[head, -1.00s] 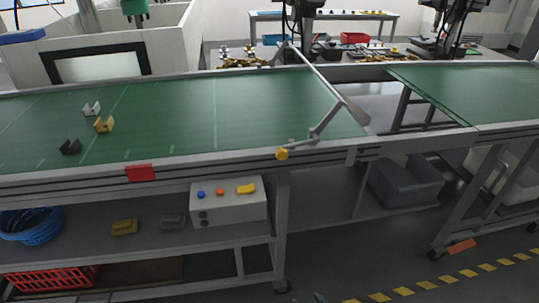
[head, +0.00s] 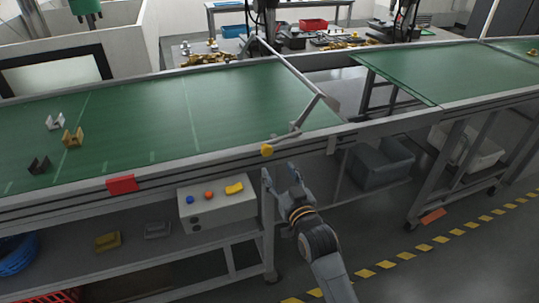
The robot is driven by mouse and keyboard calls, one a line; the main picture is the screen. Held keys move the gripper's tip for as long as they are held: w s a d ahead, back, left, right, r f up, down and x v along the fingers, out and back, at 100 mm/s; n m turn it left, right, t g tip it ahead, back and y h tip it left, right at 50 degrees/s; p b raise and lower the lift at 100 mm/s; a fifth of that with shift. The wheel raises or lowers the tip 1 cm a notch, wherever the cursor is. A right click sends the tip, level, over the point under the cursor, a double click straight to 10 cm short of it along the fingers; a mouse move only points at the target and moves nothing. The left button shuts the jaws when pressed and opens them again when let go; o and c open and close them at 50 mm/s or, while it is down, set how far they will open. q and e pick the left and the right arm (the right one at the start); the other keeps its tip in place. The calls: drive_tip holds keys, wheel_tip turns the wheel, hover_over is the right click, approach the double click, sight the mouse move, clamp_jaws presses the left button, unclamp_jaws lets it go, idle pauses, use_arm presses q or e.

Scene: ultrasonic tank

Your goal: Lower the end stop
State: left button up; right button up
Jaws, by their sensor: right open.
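The end stop (head: 291,70) is a grey bar crossing the green conveyor belt (head: 150,125) near its right end. It looks raised above the belt, tilted on its side arms. A lever with a yellow knob (head: 266,150) reaches to the belt's near rail. My right gripper (head: 281,176) comes in from the bottom. Its fingers are open and empty, below the yellow knob and in front of the frame, apart from the knob as far as I can tell. My left gripper is not in view.
A control box (head: 217,208) with coloured buttons sits on the shelf below the belt. A red block (head: 121,184) is on the near rail. Three small brackets lie on the belt's left part. A gap separates this belt from the right conveyor (head: 450,70).

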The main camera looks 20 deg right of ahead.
sight(268, 153)
drive_tip(key=w, duration=0.7)
drive_tip(key=shift+w+a+p, duration=0.15)
drive_tip(key=shift+w+p, duration=0.1)
drive_tip(key=shift+p, duration=0.05)
clamp_jaws()
